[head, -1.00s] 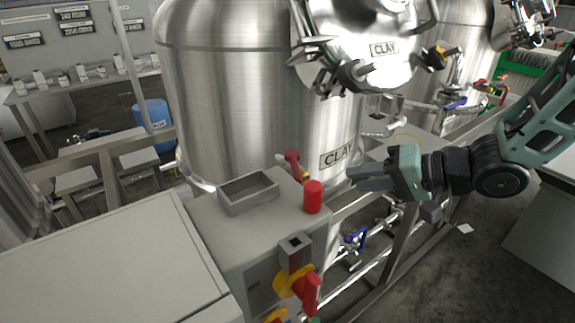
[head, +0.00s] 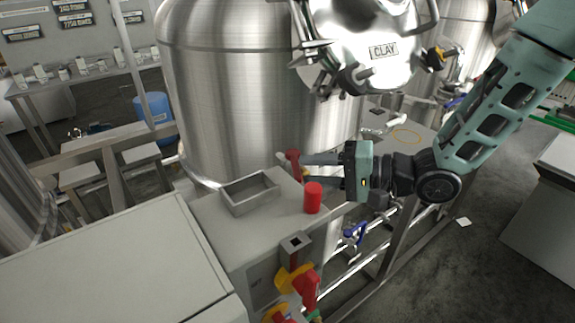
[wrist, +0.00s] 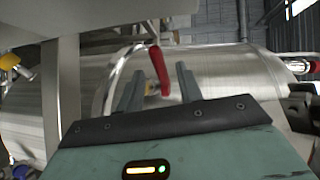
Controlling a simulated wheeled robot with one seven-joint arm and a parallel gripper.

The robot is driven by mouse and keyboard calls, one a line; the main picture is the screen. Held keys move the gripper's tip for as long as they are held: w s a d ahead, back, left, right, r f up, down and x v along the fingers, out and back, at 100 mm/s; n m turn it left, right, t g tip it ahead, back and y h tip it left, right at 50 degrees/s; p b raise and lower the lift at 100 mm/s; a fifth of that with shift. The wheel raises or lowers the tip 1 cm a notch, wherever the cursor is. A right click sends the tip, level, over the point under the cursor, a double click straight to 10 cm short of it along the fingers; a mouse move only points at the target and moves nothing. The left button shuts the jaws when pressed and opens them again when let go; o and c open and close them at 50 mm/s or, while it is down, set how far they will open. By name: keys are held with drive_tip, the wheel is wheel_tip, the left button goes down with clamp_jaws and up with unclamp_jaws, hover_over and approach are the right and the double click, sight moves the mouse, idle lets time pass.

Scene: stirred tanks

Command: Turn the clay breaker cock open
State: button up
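A red lever handle (head: 293,160) of a small cock stands beside the lower wall of the steel tank (head: 245,90), whose upper lid carries the label CLAY (head: 384,51). A bit of brass shows under the lever. My gripper (head: 304,170) is open and level, pointing left, with its fingertips close to the lever. In the wrist view the red lever (wrist: 160,68) shows between the two fingers of my gripper (wrist: 160,78), with a gap to each side. I cannot tell whether a finger touches it. The cock's body is mostly hidden.
A red cylinder (head: 313,197) stands on the grey cabinet just below my fingers. An open grey tray (head: 250,192) sits to its left. Red and yellow switches (head: 300,282) stick out of the cabinet front. Pipes with blue-handled valves (head: 355,235) run below right.

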drive_tip(key=p+x, duration=0.1)
drive_tip(key=x, duration=0.5)
drive_tip(key=shift+c, duration=0.4)
drive_tip(key=shift+d, duration=0.1)
clamp_jaws()
